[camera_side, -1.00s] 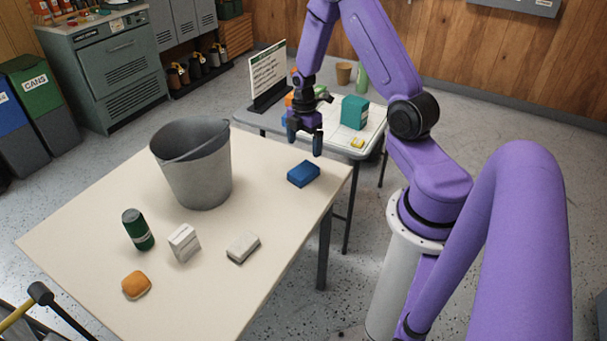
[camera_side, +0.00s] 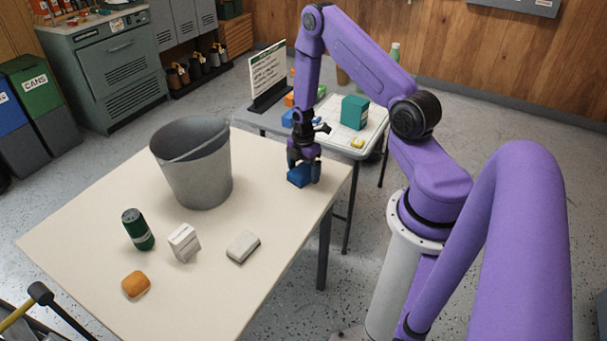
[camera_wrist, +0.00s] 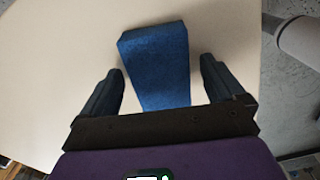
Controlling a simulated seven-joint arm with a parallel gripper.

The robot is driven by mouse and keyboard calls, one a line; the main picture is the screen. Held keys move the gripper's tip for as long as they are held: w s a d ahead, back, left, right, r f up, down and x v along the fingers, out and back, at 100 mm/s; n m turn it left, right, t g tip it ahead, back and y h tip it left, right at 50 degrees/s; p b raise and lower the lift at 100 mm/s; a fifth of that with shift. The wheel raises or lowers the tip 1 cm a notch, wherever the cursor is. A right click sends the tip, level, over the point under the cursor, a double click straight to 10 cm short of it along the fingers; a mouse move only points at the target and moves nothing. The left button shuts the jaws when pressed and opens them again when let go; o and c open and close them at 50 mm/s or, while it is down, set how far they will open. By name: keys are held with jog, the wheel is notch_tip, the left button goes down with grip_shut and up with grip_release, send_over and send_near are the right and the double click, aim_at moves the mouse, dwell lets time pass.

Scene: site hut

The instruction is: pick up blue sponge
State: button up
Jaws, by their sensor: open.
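The blue sponge (camera_side: 299,176) lies on the cream table near its right corner. My gripper (camera_side: 304,172) is low over it, fingers pointing down. In the wrist view the blue sponge (camera_wrist: 157,68) lies between the two dark fingers of my gripper (camera_wrist: 160,78), with a gap on each side. The fingers are open. The near end of the sponge is hidden behind the gripper body in the wrist view.
A grey bucket (camera_side: 205,178) stands left of the sponge. A green can (camera_side: 138,230), a white box (camera_side: 184,242), a pale block (camera_side: 243,247) and an orange sponge (camera_side: 136,284) are nearer the front. A second table (camera_side: 372,136) with several items stands behind.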

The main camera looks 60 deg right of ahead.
jog(key=shift+f, duration=0.3)
jog(key=c, duration=1)
jog(key=shift+r, duration=0.2)
